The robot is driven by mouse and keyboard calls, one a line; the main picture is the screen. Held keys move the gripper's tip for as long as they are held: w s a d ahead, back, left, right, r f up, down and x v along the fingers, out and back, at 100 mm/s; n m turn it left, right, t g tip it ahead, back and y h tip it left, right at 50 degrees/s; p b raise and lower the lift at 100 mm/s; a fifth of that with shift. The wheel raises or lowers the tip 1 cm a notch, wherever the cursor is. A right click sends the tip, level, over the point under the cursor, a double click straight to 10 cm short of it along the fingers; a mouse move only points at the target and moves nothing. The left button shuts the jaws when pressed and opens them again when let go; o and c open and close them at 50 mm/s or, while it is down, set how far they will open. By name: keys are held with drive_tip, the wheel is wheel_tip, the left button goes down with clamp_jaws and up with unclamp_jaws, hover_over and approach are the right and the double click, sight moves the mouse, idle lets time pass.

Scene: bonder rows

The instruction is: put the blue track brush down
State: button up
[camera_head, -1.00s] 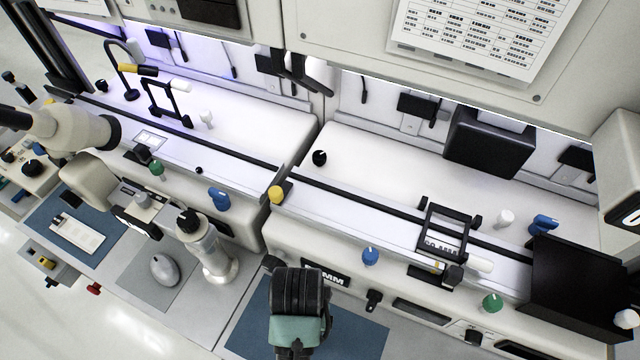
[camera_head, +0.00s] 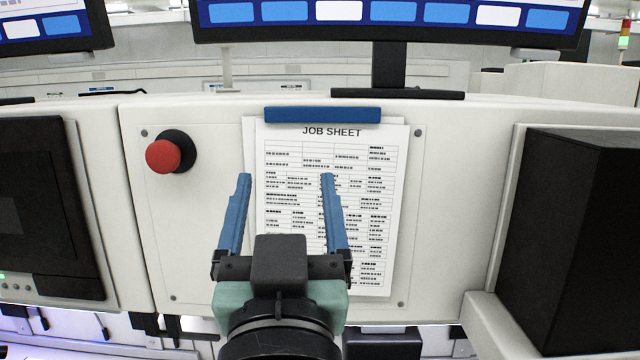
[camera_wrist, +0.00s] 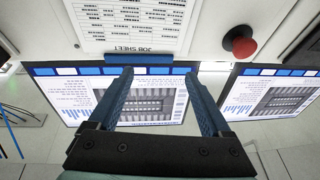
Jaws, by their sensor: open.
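My gripper (camera_head: 285,178) is open, with its two blue fingers spread apart and pointing up in front of the job sheet (camera_head: 385,225). Nothing is held between the fingers. My gripper also shows open and empty in the wrist view (camera_wrist: 160,74). I see no blue track brush in either current view. The bench top where small tools lay is almost wholly out of sight below the panel.
A red push button (camera_head: 164,156) sits on the pale panel, left of the sheet. A blue clip bar (camera_head: 322,115) tops the sheet. A black box (camera_head: 580,240) stands at right, a dark screen unit (camera_head: 40,210) at left. Monitors (camera_head: 390,20) stand above.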

drive_tip(key=s+d+r+t+h, duration=0.1)
drive_tip(key=s+d+r+t, duration=0.2)
drive_tip(key=s+r, duration=0.6)
wheel_tip(320, 180, up, 3)
drive_tip(key=shift+r+t+h, duration=0.2)
drive_tip(key=shift+t+h, duration=0.1)
drive_tip(key=shift+t, duration=0.8)
drive_tip(key=shift+f, duration=0.1)
